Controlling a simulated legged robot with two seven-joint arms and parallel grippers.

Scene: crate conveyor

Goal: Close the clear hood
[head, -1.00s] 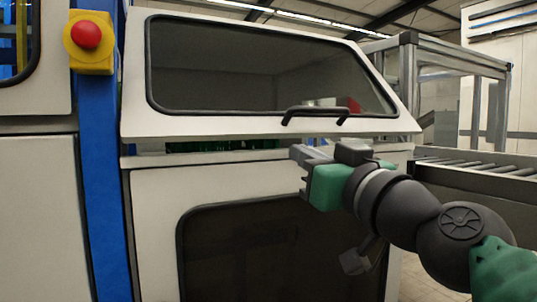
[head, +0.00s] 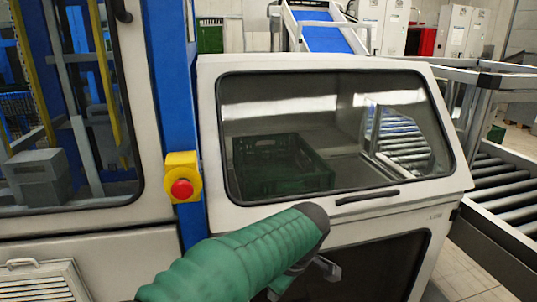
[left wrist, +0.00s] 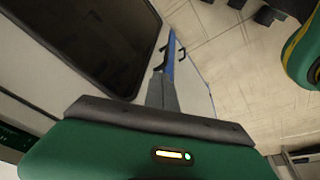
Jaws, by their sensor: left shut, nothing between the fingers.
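The clear hood (head: 208,115) is a white frame with a large clear window and a dark handle (head: 367,196) near its lower edge. In the head view it lies down over the machine, and I see no gap along its visible lower edge. The bottom left of that edge is hidden by my arm. My left gripper (head: 328,268) is below the hood, in front of the lower cabinet, partly hidden behind my own green forearm. It is apart from the handle. The left wrist view shows its grey fingers (left wrist: 162,92) shut and empty. My right gripper is out of view.
A green crate (head: 275,165) shows through the hood window. A blue post with a red emergency button (head: 182,189) stands left of the hood. A roller conveyor (head: 500,190) runs at the right. The lower cabinet has a dark window (head: 385,268).

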